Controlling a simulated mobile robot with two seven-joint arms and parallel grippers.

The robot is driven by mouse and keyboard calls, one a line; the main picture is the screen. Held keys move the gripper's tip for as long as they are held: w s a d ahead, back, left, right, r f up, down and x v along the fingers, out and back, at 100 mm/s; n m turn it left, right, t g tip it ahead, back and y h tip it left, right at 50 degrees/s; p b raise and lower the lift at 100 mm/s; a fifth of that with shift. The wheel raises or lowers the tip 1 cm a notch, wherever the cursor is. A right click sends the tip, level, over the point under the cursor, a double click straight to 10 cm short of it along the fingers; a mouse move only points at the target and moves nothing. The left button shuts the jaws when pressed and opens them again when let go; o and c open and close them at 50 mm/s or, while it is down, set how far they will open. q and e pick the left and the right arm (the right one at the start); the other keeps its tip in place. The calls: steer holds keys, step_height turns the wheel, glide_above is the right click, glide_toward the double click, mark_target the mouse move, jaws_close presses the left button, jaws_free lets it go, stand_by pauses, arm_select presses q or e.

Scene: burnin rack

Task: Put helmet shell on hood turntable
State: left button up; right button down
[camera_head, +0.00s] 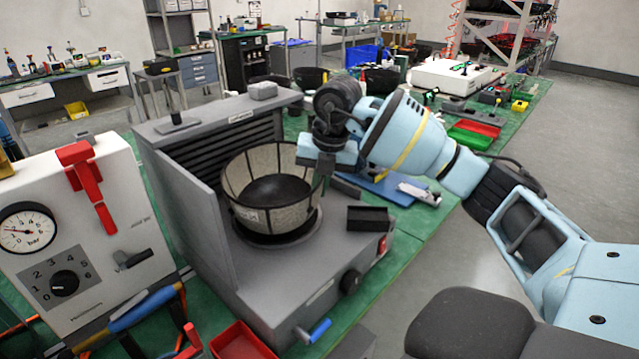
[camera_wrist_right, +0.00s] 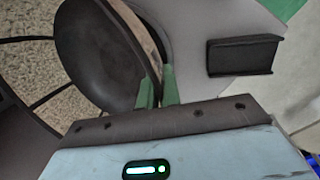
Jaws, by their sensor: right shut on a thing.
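The helmet shell (camera_head: 258,212) is a round open bowl with tan panels, dark ribs and a dark inside. It is inside the grey hood (camera_head: 185,205), directly above the dark round turntable (camera_head: 262,240). I cannot tell whether its bottom touches the turntable. My right gripper (camera_head: 322,178) reaches in from the right and is shut on the shell's right rim. In the right wrist view, the green fingers of the gripper (camera_wrist_right: 158,92) pinch the wall of the shell (camera_wrist_right: 95,50). The turntable is mostly hidden under the shell. My left gripper is not in view.
A small black open box (camera_head: 368,218) stands on the hood's deck, right of the shell. A white gauge panel (camera_head: 110,200) with a red lever stands at left. A red tray (camera_head: 240,343) lies in front. The hood's slatted back and left side wall bound the shell.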

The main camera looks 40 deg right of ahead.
stand_by(0.3)
steer(key=c, duration=1.6)
jaws_free()
steer(key=shift+f, duration=0.1)
step_height(320, 180, up, 12)
steer(key=s, duration=0.2)
steer(key=shift+d+p, duration=0.2)
steer(key=shift+p, duration=0.25)
steer(key=shift+s, duration=0.1)
